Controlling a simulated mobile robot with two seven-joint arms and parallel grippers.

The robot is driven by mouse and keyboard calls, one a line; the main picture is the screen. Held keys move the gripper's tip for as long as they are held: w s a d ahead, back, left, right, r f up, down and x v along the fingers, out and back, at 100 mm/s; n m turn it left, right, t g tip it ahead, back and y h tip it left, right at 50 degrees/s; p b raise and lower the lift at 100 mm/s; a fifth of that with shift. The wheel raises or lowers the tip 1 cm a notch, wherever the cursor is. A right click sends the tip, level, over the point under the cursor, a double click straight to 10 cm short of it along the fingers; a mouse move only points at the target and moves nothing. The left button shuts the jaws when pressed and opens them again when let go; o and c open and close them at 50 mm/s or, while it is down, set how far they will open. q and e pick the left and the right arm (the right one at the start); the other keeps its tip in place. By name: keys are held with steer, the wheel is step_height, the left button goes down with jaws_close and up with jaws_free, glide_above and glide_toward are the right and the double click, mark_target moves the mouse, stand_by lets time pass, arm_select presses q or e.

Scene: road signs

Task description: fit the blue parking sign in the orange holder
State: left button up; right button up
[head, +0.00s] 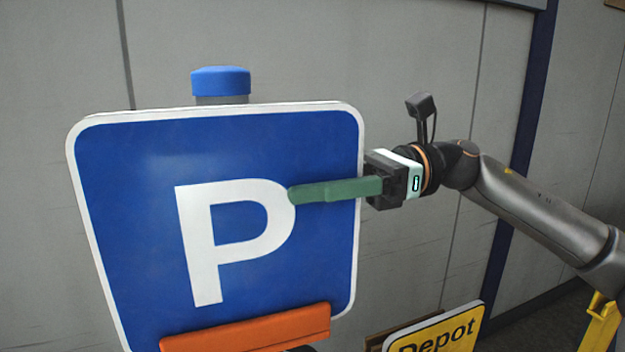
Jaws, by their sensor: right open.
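The blue parking sign (140,215) with a white P and white border stands upright and slightly tilted in the head view, left of centre. The orange holder (245,330) runs across the front of the sign's lower part, and the sign's bottom edge is mostly out of view. My right gripper (294,195) comes in from the right, with a green finger lying across the sign's right side. The gripper is open. Its other finger is hidden, and I cannot tell whether the visible one touches the sign. My left gripper is not in view.
A post with a blue cap (220,80) rises behind the sign. A yellow Depot sign (440,335) stands low at the right of the holder. A yellow stand (600,325) is at the far lower right. A grey panelled wall (420,50) closes the back.

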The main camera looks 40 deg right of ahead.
arm_select(q)
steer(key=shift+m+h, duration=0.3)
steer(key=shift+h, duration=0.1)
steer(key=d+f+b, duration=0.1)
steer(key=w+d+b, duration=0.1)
steer(key=b, duration=0.1)
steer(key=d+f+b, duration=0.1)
steer(key=b, duration=0.1)
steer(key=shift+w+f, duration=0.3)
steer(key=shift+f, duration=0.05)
arm_select(e)
steer(key=v, duration=1.2)
steer(key=shift+s+d, duration=0.15)
steer(key=shift+d, duration=0.15)
